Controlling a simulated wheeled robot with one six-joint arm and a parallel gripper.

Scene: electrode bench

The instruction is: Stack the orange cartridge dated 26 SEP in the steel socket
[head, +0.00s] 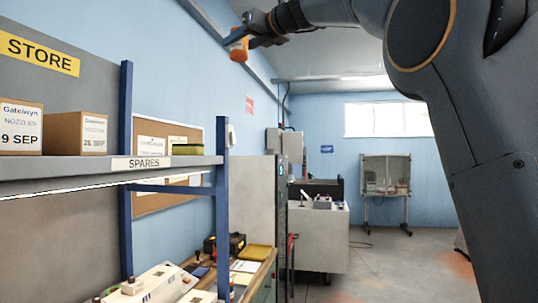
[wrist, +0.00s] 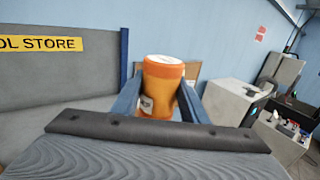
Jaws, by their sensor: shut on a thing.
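My gripper (head: 252,40) is raised high, above and to the right of the spares shelf in the head view. It is shut on an orange cartridge (head: 238,46) with a pale top. In the wrist view the cartridge (wrist: 162,88) stands upright between the two fingers, and part of a white label shows low on its left side. Its date cannot be read. The steel socket cannot be made out in either view.
A workbench (head: 262,270) with tools lies below. Open floor (head: 375,272) is at the right.

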